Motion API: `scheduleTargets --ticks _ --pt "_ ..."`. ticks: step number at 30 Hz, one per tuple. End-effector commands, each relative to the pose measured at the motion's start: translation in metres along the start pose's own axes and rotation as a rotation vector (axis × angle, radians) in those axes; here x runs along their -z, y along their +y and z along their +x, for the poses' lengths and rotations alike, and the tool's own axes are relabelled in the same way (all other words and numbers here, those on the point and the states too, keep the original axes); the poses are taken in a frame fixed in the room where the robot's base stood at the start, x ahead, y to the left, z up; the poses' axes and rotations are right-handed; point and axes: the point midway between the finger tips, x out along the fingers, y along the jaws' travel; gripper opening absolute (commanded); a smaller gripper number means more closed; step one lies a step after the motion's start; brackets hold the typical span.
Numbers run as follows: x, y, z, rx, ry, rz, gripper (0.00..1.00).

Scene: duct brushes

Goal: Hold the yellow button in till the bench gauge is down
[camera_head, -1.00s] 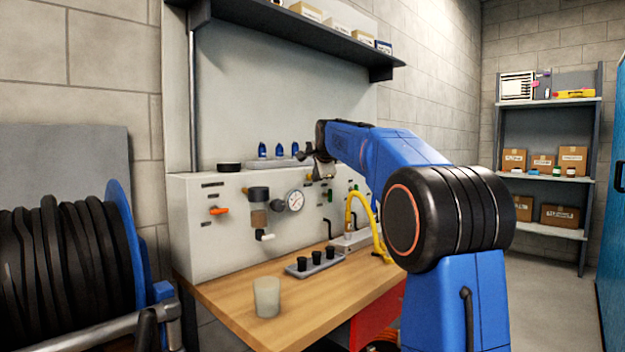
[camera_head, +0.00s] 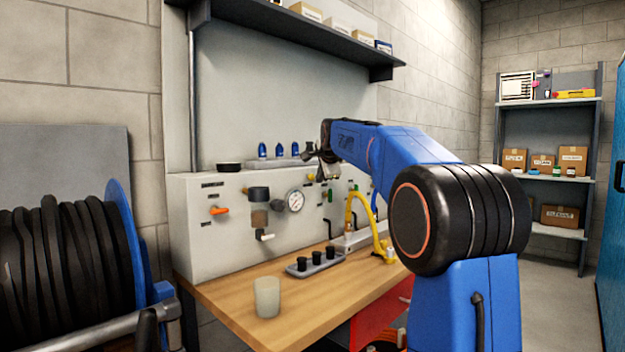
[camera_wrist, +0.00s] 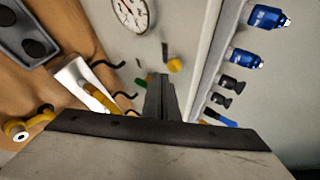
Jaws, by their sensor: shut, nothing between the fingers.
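The yellow button (camera_wrist: 175,66) shows on the pale panel in the wrist view, just beyond and to the right of my fingertips; a small yellow spot (camera_head: 311,178) beside my gripper in the head view looks like it. My gripper (camera_wrist: 161,82) is shut and empty, in front of the panel. A gap seems to lie between fingertips and button, but contact is hard to judge. The round white bench gauge (camera_head: 295,200) is on the panel left of my gripper; it is cut by the top edge in the wrist view (camera_wrist: 131,12). Its reading is too small to tell.
A green button (camera_wrist: 140,83) and black bent levers are close to my fingers. Blue-bodied fittings (camera_wrist: 266,17) stand on the ledge.

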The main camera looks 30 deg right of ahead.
Motion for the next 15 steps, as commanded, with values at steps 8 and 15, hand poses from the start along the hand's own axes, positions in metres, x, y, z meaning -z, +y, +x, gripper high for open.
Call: scheduleTargets --ticks 8,15 --pt "0.002 0.002 -0.003 0.0 0.0 0.0 0.0" --pt "0.012 0.011 -0.016 0.001 0.001 0.0 0.0"
